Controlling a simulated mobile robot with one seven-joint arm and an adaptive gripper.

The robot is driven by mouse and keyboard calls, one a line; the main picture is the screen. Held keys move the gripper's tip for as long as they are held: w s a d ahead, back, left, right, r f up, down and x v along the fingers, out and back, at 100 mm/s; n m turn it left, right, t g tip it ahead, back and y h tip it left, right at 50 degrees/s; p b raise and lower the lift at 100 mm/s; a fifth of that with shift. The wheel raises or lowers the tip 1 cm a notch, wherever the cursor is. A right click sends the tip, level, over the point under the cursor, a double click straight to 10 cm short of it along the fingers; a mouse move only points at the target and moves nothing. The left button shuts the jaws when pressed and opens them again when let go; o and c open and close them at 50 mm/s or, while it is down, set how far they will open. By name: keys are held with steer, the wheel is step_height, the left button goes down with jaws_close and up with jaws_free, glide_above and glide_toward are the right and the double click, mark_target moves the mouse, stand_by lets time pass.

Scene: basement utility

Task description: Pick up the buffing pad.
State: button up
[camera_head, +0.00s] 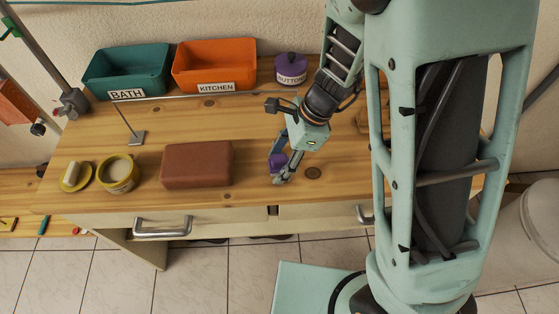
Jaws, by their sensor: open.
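A round yellow tin (119,174) and a yellow dish (77,177) with a pale roll stand at the left. Behind are a teal BATH bin (127,70), an orange KITCHEN bin (215,64) and a purple BUTTONS pot (291,69).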

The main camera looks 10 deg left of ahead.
steer(key=c, duration=1.3)
steer(key=shift+r, duration=0.15)
steer(key=shift+r, duration=0.6)
steer(key=shift+s+d+r+p, duration=0.4)
steer(key=shift+s+d+r, duration=1)
steer(key=shift+s+r, duration=0.5)
steer(key=shift+s+d+r+p, duration=0.45)
steer(key=shift+s+d+r, duration=0.9)
steer(key=shift+s+r, duration=0.55)
steer(key=shift+s+d+r+p, duration=0.4)
steer(key=shift+s+d+r, duration=1)
steer(key=shift+s+r, duration=0.5)
steer(key=shift+w+r, duration=0.1)
